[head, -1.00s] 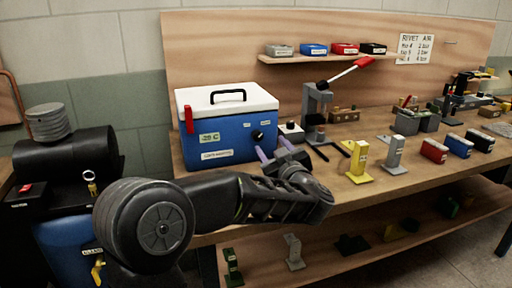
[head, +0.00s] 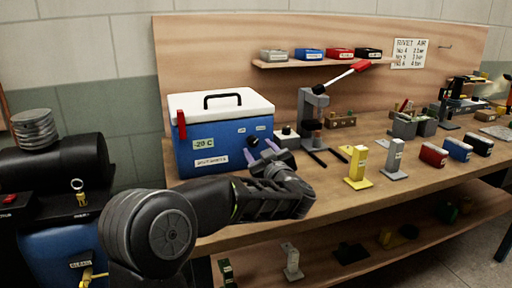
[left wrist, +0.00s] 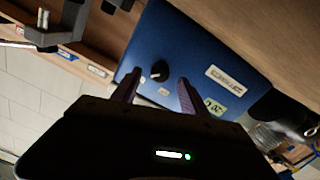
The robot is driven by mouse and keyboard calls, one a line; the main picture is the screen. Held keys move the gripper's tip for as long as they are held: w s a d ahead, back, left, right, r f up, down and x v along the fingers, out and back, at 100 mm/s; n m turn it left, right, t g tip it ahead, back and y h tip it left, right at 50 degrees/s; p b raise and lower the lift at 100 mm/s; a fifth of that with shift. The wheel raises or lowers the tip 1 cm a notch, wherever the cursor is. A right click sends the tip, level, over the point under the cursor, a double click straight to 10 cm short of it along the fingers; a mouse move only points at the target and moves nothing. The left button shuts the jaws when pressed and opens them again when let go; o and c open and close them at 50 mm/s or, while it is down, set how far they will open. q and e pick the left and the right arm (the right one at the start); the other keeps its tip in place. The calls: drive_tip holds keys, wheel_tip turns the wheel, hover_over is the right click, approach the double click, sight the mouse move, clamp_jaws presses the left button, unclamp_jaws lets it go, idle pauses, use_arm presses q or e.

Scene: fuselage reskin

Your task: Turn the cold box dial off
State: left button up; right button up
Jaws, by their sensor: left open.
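The cold box (head: 218,155) is blue with a white lid and black handle, standing at the left of the bench. Its front carries a -20 C label and a black round dial, which shows clearly in the left wrist view (left wrist: 159,71). In the head view the dial (head: 252,141) is close to my left gripper's fingertips. My left gripper (head: 262,149) is open and empty in front of the box's right part. In the left wrist view its purple fingers (left wrist: 158,88) point toward the box face, with the dial a little beyond them. My right gripper does not show.
A lever press (head: 313,120) with a red handle stands right of the box, beside a small switch box (head: 287,139). Yellow (head: 357,168) and grey (head: 395,160) stands are farther right. A black tank (head: 55,170) is at left.

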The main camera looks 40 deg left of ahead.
sight(254, 144)
use_arm(q)
drive_tip(key=shift+x, duration=1.55)
drive_tip(key=shift+c, duration=0.4)
clamp_jaws()
